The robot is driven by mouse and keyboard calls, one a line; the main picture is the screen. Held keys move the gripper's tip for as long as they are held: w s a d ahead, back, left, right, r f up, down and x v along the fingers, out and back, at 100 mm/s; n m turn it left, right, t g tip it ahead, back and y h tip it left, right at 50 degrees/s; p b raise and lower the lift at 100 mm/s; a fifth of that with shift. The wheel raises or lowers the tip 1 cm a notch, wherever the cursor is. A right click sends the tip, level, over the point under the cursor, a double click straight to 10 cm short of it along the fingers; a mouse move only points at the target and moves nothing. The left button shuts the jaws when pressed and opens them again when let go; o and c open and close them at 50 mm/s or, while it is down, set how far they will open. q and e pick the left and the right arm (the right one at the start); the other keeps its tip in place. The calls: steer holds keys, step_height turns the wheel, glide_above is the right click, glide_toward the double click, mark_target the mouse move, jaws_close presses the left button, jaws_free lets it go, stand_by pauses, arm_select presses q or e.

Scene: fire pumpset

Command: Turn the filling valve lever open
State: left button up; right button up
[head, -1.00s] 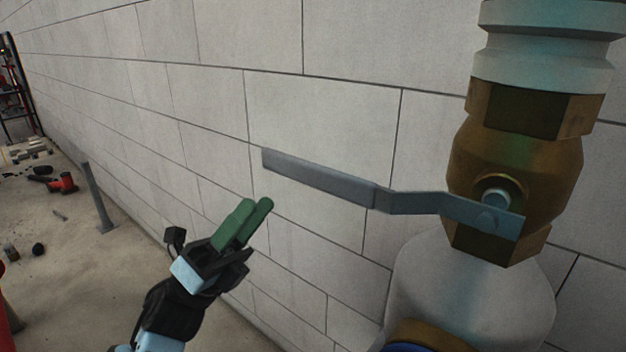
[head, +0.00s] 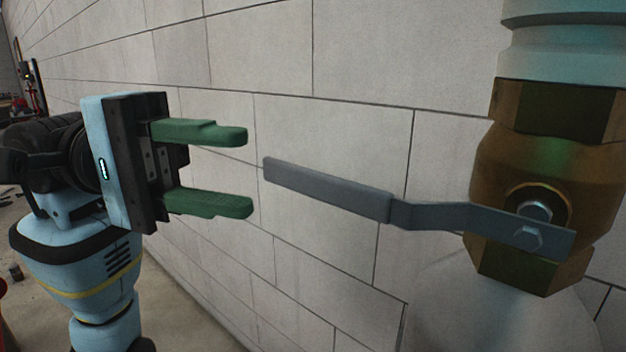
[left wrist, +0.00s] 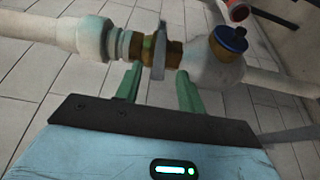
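The filling valve lever (head: 330,190) is a grey flat handle. It runs left from the brass valve body (head: 545,190) and is bolted to it at its right end. My left gripper (head: 249,170) is open, with green fingers one above the other, just left of the lever's free end. In the head view it does not touch the lever. In the left wrist view the lever (left wrist: 159,52) shows nearly end-on, in line with the gap between the fingers of the left gripper (left wrist: 157,72). My right gripper is not in view.
A pale block wall (head: 350,70) stands close behind the lever. A white pipe (head: 560,45) rises above the valve. In the left wrist view a blue cap (left wrist: 230,38) sits on the white fitting right of the valve. The space left of the lever's end holds only my gripper.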

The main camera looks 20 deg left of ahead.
mark_target(299, 179)
arm_select(q)
steer(key=shift+d, duration=0.1)
